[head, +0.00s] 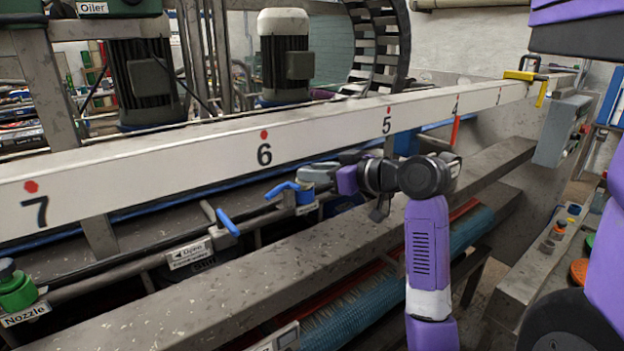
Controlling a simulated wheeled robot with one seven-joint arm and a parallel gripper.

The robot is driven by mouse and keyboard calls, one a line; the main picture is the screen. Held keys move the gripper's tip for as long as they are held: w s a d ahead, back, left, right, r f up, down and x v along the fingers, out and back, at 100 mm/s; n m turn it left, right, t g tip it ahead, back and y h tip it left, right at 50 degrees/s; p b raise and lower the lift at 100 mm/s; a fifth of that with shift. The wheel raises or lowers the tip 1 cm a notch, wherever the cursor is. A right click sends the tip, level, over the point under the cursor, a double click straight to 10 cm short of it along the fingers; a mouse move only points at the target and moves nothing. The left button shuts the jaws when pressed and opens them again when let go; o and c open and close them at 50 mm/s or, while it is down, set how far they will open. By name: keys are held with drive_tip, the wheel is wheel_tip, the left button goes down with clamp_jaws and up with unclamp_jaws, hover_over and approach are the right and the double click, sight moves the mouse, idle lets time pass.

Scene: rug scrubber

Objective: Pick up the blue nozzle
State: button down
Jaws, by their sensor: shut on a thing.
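My gripper (304,178) reaches in from the right at the end of my purple arm and is shut on the blue nozzle. The fingertips are small and partly hidden, so the exact grip is hard to see. I cannot tell whether the nozzle is clear of its mount.
The white numbered beam (190,154) runs just above and behind the gripper. A grey steel rail (250,268) runs in front and below. A blue lever (228,222) is to the left. A green nozzle (16,292) labelled "Nozzle" is at the far left.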

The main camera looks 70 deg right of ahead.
drive_tip(key=s+a+r+t+b, duration=0.1)
drive_tip(key=s+r+t+b, duration=0.1)
drive_tip(key=s+r+b, duration=0.3)
drive_tip(key=s+a+r+g+p, duration=0.1)
drive_tip(key=s+a, duration=0.2)
drive_tip(key=s, duration=0.6)
drive_tip(key=s+a+r+g+p, duration=0.1)
drive_tip(key=s+a+g, duration=0.1)
drive_tip(key=s, duration=0.7)
drive_tip(key=shift+s+a+r+g, duration=0.15)
drive_tip(key=shift+a+g, duration=0.15)
drive_tip(key=shift+a, duration=0.15)
